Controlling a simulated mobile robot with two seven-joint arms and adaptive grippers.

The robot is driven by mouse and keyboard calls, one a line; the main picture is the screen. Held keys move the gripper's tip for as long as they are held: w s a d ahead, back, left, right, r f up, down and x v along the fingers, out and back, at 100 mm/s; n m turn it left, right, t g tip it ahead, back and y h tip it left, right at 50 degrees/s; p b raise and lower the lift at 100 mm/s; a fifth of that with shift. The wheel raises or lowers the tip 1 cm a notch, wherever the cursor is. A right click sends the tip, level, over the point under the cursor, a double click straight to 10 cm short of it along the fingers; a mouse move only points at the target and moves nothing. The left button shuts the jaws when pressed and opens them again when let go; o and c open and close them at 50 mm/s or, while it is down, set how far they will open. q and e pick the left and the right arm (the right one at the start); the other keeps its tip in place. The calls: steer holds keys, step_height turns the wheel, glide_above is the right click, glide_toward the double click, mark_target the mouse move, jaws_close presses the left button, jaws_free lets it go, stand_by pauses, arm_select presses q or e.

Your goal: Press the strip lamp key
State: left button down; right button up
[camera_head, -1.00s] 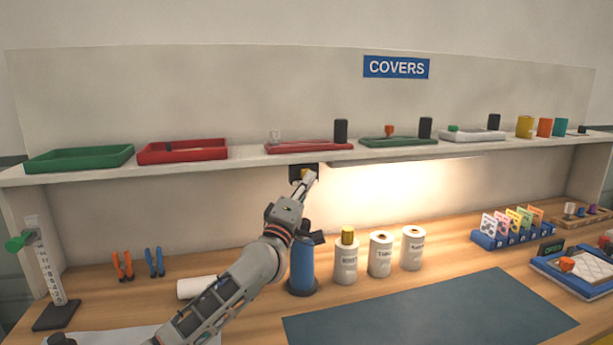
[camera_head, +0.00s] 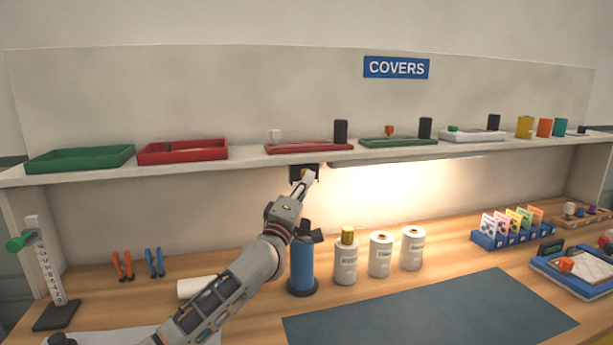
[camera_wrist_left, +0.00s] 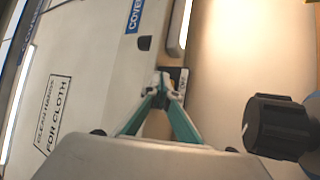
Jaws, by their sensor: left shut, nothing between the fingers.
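The strip lamp (camera_head: 405,162) runs under the shelf and lights the wall below it. Its key sits in a small black box (camera_head: 297,172) under the shelf, left of the lamp, with a bit of yellow showing. My left gripper (camera_head: 309,178) is shut and empty, its tips right at the box and covering part of it. In the left wrist view the closed fingertips (camera_wrist_left: 163,80) are beside the dark box (camera_wrist_left: 180,77); whether they touch the key cannot be told. My right gripper is not in view.
A blue canister with a black top (camera_head: 302,265) stands close under my left arm. Labelled white rolls (camera_head: 380,255) stand to its right. The shelf edge (camera_head: 230,165) with trays (camera_head: 183,151) lies just above the gripper. A dark mat (camera_head: 430,310) is clear.

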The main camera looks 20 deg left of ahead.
arm_select(q)
steer(key=shift+w+a, duration=0.15)
steer(key=shift+w, duration=0.05)
stand_by(0.6)
steer(key=shift+r, duration=0.1)
steer(key=shift+s+d+p, duration=0.35)
steer(key=shift+s+p, duration=0.2)
steer(key=shift+p, duration=0.05)
steer(key=s+d+p, duration=0.3)
steer(key=s+p, duration=0.1)
steer(key=s, duration=0.1)
steer(key=shift+d, duration=0.25)
stand_by(0.5)
